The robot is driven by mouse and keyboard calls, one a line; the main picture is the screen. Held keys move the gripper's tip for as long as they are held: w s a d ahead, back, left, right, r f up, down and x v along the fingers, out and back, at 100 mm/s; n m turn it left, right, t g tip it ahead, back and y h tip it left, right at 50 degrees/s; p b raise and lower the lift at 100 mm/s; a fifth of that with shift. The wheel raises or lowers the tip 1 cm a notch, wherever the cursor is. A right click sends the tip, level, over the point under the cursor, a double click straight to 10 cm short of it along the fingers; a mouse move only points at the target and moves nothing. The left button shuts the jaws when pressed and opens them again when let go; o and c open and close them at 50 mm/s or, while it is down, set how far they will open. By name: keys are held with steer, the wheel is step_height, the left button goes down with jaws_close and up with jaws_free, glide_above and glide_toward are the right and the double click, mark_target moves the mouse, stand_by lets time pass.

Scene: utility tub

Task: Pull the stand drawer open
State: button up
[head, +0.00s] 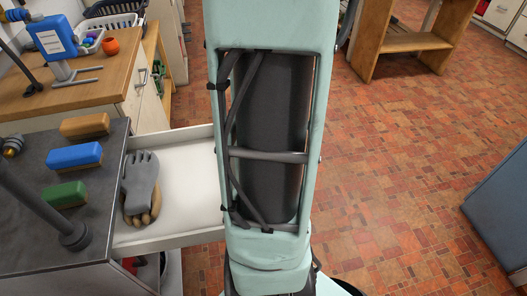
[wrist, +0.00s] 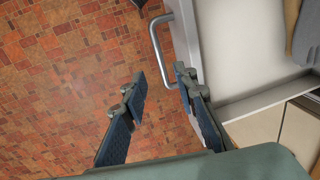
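The stand drawer (head: 188,187) is white and sticks well out of the dark-topped stand (head: 30,225), with its inside showing. Gloves (head: 141,182), grey over tan, lie in it. My arm hides the drawer's front end and my gripper in the head view. The wrist view shows the drawer (wrist: 240,62) at the upper right, with a grey bar handle (wrist: 158,50) on its front. My gripper (wrist: 160,82) is open and empty. Its fingers are apart, the right one close to the drawer front; the handle's lower end lies near the fingertips. I cannot tell whether they touch.
Orange, blue and green brushes (head: 74,157) lie on the stand top. A wooden-topped bench (head: 90,80) stands behind, with an orange pot and a basket. A wooden shelf unit (head: 400,42) is at the back right, a blue-grey cabinet (head: 500,210) at the right edge. The tiled floor between is clear.

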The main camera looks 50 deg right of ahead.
steer(key=shift+s+d+r, duration=0.1)
steer(key=shift+d+r, duration=0.1)
steer(key=shift+r, duration=0.85)
steer(key=shift+s+d+r, duration=0.1)
steer(key=shift+d+r, duration=0.05)
steer(key=shift+r, duration=0.9)
